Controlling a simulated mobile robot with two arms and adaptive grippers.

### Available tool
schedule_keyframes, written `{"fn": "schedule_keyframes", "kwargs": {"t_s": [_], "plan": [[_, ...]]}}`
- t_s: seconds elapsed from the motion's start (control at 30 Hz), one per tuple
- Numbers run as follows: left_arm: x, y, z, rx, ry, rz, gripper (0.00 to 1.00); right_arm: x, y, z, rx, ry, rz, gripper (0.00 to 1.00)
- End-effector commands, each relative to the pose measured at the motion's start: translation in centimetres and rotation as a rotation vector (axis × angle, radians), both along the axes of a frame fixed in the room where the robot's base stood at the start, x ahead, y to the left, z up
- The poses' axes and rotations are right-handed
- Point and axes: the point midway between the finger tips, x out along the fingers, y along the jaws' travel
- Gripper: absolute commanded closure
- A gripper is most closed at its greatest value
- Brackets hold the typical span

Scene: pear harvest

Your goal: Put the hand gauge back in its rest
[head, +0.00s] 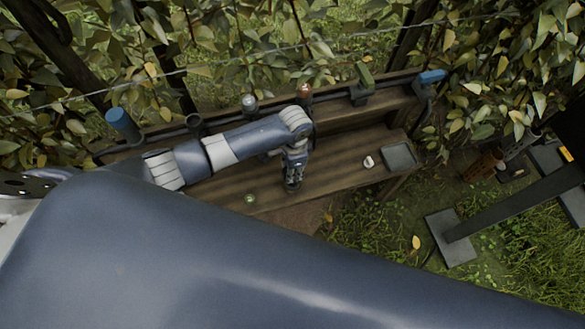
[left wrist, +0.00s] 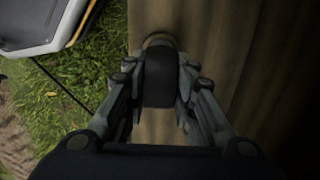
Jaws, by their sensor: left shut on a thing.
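My left gripper (head: 292,176) points down over the wooden bench, and its fingers are closed on a small dark thing. In the left wrist view, the left gripper (left wrist: 160,92) has a finger on each side of this dark, rounded body, the likely hand gauge (left wrist: 160,76). A tan rim shows at its far end. In the head view the fingers mostly hide it. I cannot tell whether it touches the bench. A dark holder (head: 195,123) on the back rail looks empty; I cannot tell if it is the gauge's rest. My right gripper is out of view.
The wooden bench (head: 345,155) has a back rail with blue-ended tools (head: 122,122) (head: 431,77), a green piece (head: 365,74) and a silver-topped thing (head: 249,104). A grey tray (head: 398,157), a white piece (head: 368,162) and a green ball (head: 250,198) lie on the bench. Foliage hangs behind.

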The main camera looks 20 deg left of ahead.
Motion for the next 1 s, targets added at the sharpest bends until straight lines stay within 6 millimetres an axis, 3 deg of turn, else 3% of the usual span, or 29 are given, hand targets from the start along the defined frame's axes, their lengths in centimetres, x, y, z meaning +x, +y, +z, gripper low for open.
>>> {"fn": "schedule_keyframes", "kwargs": {"t_s": [0.37, 0.4, 0.5, 0.83, 1.0], "plan": [[0.0, 0.0, -0.6, -0.001, -0.001, 0.0, 1.0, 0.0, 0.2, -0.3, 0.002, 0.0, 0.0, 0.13], [0.0, 0.0, -0.6, -0.001, -0.001, 0.0, 0.73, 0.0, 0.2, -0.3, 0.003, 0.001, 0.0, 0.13], [0.0, 0.0, -0.6, -0.001, -0.001, 0.0, 0.52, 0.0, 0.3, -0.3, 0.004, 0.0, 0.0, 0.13], [0.0, 0.0, -0.5, 0.0, 0.0, 0.0, 0.52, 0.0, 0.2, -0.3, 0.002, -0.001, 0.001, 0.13], [0.1, -0.1, 0.8, -0.002, -0.003, 0.001, 0.52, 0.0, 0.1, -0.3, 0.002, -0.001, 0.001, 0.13]]}}
